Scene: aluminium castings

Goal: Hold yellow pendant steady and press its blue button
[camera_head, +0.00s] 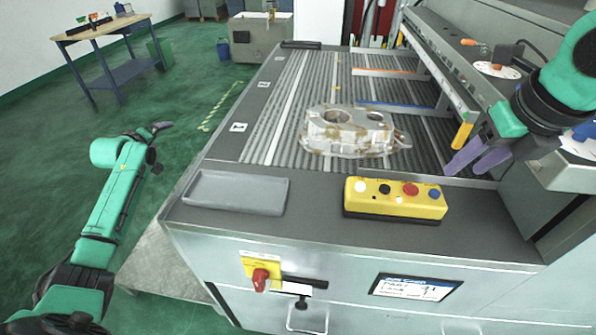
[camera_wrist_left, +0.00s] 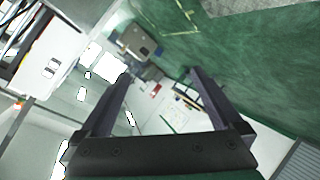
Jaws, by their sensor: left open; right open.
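The yellow pendant (camera_head: 385,207) lies flat on the grey front ledge of the machine, with a row of white, black, red and blue buttons on top. Its blue button (camera_head: 435,193) is at the right end. My right gripper (camera_head: 465,171) is open and empty, just behind and above the pendant's right end, apart from it. My left gripper (camera_head: 161,146) is open and empty, off to the left of the machine and far from the pendant. Its two fingers (camera_wrist_left: 162,95) also show apart in the left wrist view, with no pendant in sight there.
An empty grey tray (camera_head: 236,207) lies left of the pendant. An aluminium casting (camera_head: 345,140) sits on the ribbed bed behind it. A yellow-orange handle (camera_head: 462,132) hangs near my right gripper. A red-and-yellow switch (camera_head: 261,275) and a display (camera_head: 416,288) are on the front panel.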

